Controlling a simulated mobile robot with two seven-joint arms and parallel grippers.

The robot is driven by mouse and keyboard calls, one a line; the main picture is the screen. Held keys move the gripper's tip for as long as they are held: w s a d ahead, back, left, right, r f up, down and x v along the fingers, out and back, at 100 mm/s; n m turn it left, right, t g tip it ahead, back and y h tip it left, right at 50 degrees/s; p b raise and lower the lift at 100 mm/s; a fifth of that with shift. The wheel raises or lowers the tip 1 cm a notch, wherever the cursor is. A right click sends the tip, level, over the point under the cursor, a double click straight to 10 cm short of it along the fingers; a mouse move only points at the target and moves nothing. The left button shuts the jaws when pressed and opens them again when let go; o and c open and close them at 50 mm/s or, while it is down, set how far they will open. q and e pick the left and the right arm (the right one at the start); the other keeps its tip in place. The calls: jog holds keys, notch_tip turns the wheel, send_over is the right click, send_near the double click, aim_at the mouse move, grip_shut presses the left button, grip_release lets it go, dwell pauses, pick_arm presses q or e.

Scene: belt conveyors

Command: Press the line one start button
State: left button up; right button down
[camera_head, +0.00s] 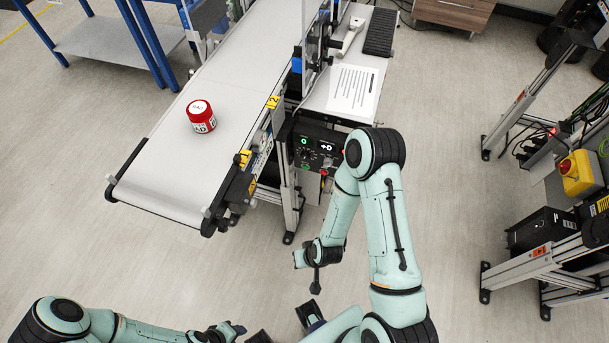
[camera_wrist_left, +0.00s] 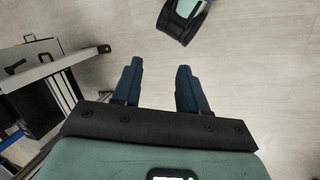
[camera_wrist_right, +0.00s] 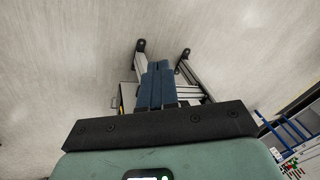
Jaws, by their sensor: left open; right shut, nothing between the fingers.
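A dark control panel (camera_head: 334,137) with two small displays stands beside the conveyor in the head view. A small green button (camera_head: 305,167) and a red one (camera_head: 324,171) show along its lower edge; their lettering is too small to read. My right arm's elbow covers the panel's right end. My right gripper (camera_wrist_right: 154,85) is shut and empty in the right wrist view, over floor and a metal frame. My left gripper (camera_wrist_left: 158,88) is open and empty in the left wrist view, over floor. Both grippers' fingertips are hard to make out in the head view.
A paper sheet (camera_head: 353,89) lies on the side table. A yellow box with a red button (camera_head: 567,166) stands at the right. Bare floor (camera_head: 460,190) lies between.

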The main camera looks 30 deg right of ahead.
aim_at(305, 167)
pick_arm(q)
jog(key=w+a+f+t+b, duration=0.1)
jog(key=w+f+b, duration=0.1)
jog(key=f+b, duration=0.4)
jog(key=w+a+f+t+b, duration=0.1)
jog(key=f+b, duration=0.6)
jog(key=f, duration=0.3)
jog(key=shift+w+y, duration=0.35)
jog(key=shift+y, duration=0.05)
pick_arm(e)
jog(key=w+d+r+t+h, duration=0.2)
jog(key=w+d+r+t, duration=0.1)
jog(key=w, duration=0.5)
jog(key=w+d+r+m+t+h, duration=0.1)
jog(key=w+d+r+t+h, duration=0.1)
jog(key=w+t, duration=0.4)
jog(key=shift+w+d+r+h, duration=0.4)
jog(key=shift+w+d+r, duration=0.35)
jog(key=shift+w, duration=0.3)
pick_arm(q)
jog(key=shift+a+b, duration=0.1)
jog(key=shift+b, duration=0.2)
pick_arm(e)
jog(key=w+d, duration=0.5)
jog(key=d, duration=0.1)
jog(key=shift+w+d, duration=0.3)
jog(key=shift+d, duration=0.1)
jog(key=shift+f, duration=0.1)
pick_arm(q)
jog(key=shift+f, duration=0.1)
